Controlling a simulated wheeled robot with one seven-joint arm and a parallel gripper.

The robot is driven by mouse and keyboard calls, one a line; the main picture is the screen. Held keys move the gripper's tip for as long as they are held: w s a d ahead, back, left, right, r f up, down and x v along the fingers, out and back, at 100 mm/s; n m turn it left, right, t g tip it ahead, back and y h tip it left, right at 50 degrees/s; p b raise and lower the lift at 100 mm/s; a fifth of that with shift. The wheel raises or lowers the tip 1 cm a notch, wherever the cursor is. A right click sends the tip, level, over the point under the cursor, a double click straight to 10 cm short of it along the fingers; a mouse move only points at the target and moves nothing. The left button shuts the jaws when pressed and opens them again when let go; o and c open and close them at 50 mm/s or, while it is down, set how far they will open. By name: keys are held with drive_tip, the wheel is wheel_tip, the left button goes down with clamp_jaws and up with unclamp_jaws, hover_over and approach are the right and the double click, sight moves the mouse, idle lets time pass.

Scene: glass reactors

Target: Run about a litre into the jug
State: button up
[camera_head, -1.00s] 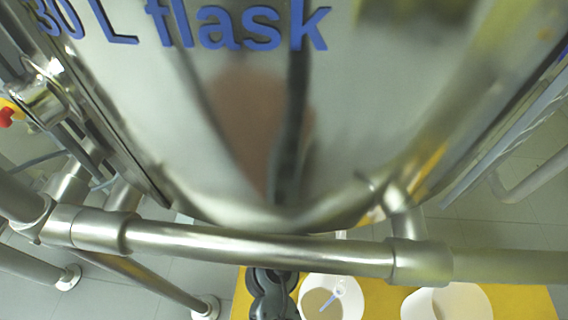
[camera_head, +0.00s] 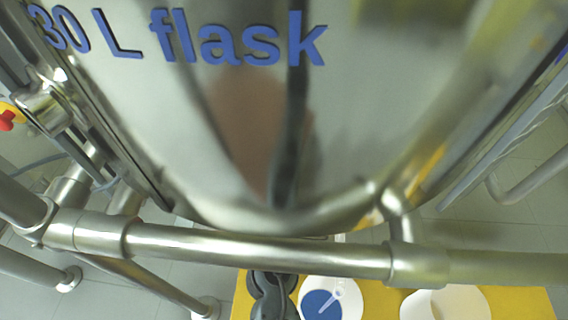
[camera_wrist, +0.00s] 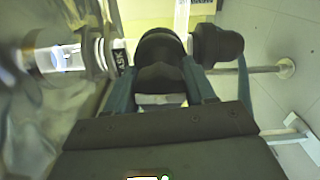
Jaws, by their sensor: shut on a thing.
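The steel vessel marked "30 L flask" (camera_head: 240,110) fills most of the head view. Below it, a white round jug (camera_head: 305,283) stands on a yellow surface. Blue liquid (camera_head: 316,305) covers the jug's visible floor, and a pale streak crosses it; I cannot tell its depth. In the wrist view my gripper (camera_wrist: 163,88) has its teal fingers on either side of a black valve handle (camera_wrist: 160,52) and is shut on it.
A second white round container (camera_head: 447,303) stands to the right on the yellow surface (camera_head: 382,298). A steel frame pipe (camera_head: 255,247) crosses in front of the vessel. A clear glass tube (camera_wrist: 55,58) lies left of the handle in the wrist view.

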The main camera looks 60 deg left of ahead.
drive_tip(key=n, duration=0.5)
drive_tip(key=shift+s+p, duration=0.1)
drive_tip(key=shift+p, duration=0.3)
idle(0.4)
drive_tip(key=o, duration=1)
